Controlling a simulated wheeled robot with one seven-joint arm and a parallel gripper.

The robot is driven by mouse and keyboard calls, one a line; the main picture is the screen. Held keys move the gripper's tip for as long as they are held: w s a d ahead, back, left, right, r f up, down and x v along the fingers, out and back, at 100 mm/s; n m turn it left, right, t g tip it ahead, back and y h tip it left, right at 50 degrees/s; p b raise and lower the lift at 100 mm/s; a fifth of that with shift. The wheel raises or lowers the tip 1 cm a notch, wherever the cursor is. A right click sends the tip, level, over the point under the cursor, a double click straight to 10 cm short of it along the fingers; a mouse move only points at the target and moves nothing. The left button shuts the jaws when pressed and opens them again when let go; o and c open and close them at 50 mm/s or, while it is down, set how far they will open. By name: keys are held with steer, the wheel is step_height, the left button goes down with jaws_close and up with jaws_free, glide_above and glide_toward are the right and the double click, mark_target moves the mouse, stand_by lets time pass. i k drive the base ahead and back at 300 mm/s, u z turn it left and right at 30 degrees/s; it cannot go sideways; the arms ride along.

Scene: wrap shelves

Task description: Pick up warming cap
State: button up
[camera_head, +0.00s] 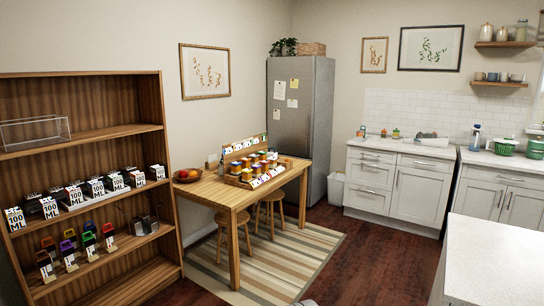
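I cannot single out the warming cap by any readable name. A wooden shelf unit (90,132) stands at the left. Its middle shelf holds a row of dark boxes (97,187) with white "100 ML" labels. Its lower shelf holds several small items (69,250) in purple, yellow, green, red and orange, with tags in front. On the wooden table a display rack (232,181) holds several small jars (247,173) with coloured labels, too small to read. My gripper is not in view.
A clear empty bin (35,131) and a small metallic box (145,225) sit on the shelves. A fruit bowl (187,175) is on the table (222,197). Stools (270,197) stand under it. A white counter (497,250) is at the right. The dark floor (365,255) between is open.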

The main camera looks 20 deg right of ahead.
mark_target(273, 154)
steer(key=z, duration=1.05)
steer(key=i, duration=6.35)
steer(key=u, duration=2.75)
steer(key=i, duration=0.45)
steer(key=u, duration=0.05)
